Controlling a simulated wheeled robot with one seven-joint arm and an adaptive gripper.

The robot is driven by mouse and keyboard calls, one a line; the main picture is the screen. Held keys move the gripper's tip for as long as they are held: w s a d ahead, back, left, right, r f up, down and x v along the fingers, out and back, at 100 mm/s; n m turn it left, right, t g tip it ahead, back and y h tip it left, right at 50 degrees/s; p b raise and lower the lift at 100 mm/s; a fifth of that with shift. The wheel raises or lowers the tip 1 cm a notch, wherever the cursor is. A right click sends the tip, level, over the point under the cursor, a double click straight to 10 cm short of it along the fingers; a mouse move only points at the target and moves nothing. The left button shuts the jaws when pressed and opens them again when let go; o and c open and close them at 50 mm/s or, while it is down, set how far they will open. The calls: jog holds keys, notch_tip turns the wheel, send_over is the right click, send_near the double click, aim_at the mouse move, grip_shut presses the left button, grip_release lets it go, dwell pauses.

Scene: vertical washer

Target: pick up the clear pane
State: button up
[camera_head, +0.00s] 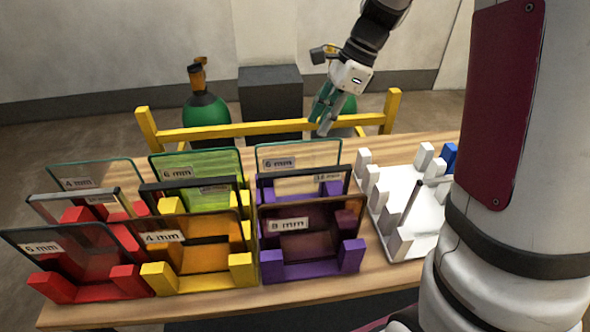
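Two panes look clear with a thin greenish edge. One, labelled 6 mm (310,160), stands upright at the back of the purple rack (312,270). The other, labelled 4 mm (105,174), stands at the back of the red rack (92,286). I cannot tell which one the task names. Panes in front hide the lower parts of both. My gripper (320,125) is in the air behind and above the purple rack's back pane, pointing down. Its two fingertips look apart, with nothing seen between them.
A green pane (205,166) and an amber pane (190,232) stand in the yellow rack (200,272). Dark-framed panes fill the middle rows. A white rack (398,195) stands at right. A yellow rail (250,130) and green cylinders (205,110) are behind the table.

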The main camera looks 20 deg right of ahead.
aim_at(299, 162)
jog(key=x, duration=0.6)
jog(key=shift+a+f, duration=0.15)
jog(key=shift+f, duration=0.25)
jog(key=x, duration=0.2)
jog(key=p+x, duration=0.1)
jog(key=x, duration=0.1)
jog(key=shift+a+f, duration=0.1)
jog(key=shift+a, duration=0.25)
jog(key=shift+a+f, duration=0.15)
jog(key=shift+f, duration=0.35)
jog(key=shift+f, duration=0.25)
grip_shut()
